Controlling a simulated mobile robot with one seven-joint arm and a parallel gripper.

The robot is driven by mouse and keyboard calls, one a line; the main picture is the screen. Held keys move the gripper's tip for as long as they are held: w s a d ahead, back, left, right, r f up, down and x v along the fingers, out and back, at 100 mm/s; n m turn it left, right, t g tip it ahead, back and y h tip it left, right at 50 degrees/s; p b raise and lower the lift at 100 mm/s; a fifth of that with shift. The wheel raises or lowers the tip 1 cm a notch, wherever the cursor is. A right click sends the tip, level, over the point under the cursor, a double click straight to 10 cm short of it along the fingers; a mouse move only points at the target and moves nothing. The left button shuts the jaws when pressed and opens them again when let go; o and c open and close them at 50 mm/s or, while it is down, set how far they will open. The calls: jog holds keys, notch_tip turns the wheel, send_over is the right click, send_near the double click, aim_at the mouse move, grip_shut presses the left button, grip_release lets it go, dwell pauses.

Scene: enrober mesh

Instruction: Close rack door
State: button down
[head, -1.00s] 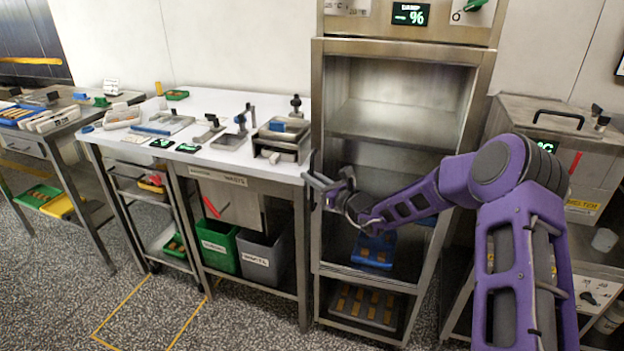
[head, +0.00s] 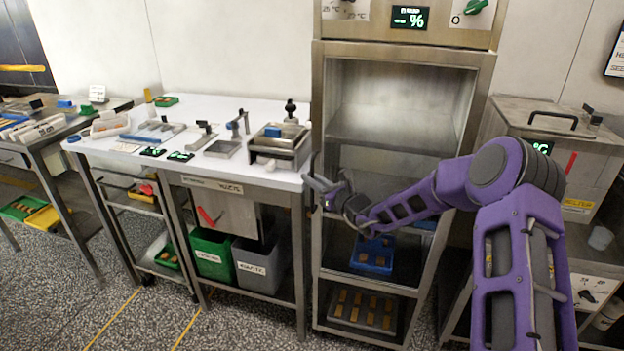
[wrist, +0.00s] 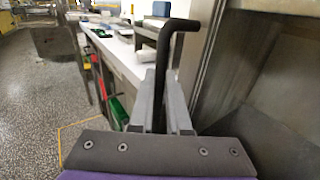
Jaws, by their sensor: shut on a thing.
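The tall steel rack (head: 318,235) stands in the middle of the head view, its shelves visible through the front. I cannot clearly make out the door panel or how far it stands open. A dark bar handle (head: 312,163) shows at the rack's left front edge. In the wrist view the handle (wrist: 176,27) is upright, its top bent to the right. My gripper (head: 318,184) is at the rack's left side. In the wrist view my gripper (wrist: 162,105) has its two grey fingers closed around the bar, hiding its lower part.
A white-topped bench (head: 240,170) with tools stands close on the left, above a green bin (head: 212,255) and a grey bin (head: 258,268). A blue tray (head: 372,256) lies inside the rack. A steel machine (head: 560,125) stands on the right. Floor in front of the bench is clear.

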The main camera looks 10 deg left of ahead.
jog(key=c, duration=0.9)
grip_release()
jog(key=shift+w+d+r, duration=0.15)
jog(key=shift+w+d, duration=0.1)
jog(key=p+v, duration=0.1)
jog(key=v, duration=1.6)
jog(key=shift+s, duration=0.3)
